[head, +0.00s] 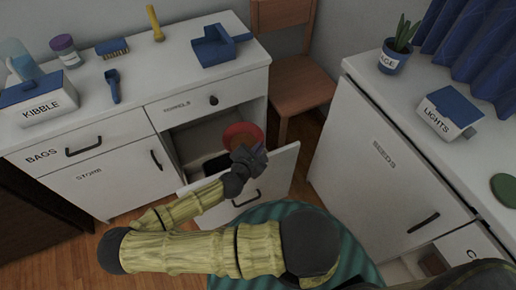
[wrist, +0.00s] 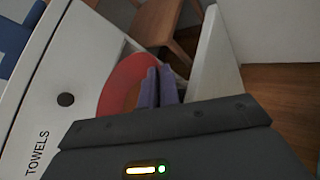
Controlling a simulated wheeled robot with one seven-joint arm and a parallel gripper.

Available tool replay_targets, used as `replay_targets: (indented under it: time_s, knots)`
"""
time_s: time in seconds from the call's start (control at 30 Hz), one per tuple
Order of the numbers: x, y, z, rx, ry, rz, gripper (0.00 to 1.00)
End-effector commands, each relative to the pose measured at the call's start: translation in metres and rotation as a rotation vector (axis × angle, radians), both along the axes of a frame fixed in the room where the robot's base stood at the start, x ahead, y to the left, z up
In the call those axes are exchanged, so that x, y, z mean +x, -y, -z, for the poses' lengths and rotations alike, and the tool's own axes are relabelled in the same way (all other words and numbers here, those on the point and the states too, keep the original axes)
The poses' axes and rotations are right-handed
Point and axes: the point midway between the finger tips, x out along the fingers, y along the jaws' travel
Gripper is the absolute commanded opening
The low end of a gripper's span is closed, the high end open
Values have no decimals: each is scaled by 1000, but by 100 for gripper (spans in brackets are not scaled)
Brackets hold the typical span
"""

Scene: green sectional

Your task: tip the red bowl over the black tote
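The red bowl (head: 246,130) is above the open lower drawer, at its right side; it also shows in the wrist view (wrist: 118,80). Its inside looks orange-brown, and I cannot tell whether it holds anything. My gripper (head: 252,152) is at the near side of the bowl. In the wrist view its two purple fingers (wrist: 158,87) are close together at the bowl's right rim, shut on it. A black thing (head: 216,165), likely the black tote, lies in the drawer left of the bowl, partly hidden by the drawer front and my gripper.
The open drawer's white front (head: 270,178) stands close to my wrist. A wooden chair (head: 295,85) is behind the drawer on the right. A white cabinet (head: 385,165) stands to the right. The left counter holds a kibble box (head: 40,105) and a blue tray (head: 215,48).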

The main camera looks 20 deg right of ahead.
Motion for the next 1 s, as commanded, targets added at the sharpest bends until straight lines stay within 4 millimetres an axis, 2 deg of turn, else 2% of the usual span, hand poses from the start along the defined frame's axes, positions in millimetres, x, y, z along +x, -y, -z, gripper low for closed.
replay_targets:
  time_s: [0.6,0.77,0.87,1.0]
  knots:
    - [14,-8,-55,-214,-371,-1,0]
    - [16,-8,-55,-222,-374,-15,0]
    - [27,-11,-61,-229,-364,-66,0]
    - [56,-22,-80,-252,-338,-210,0]
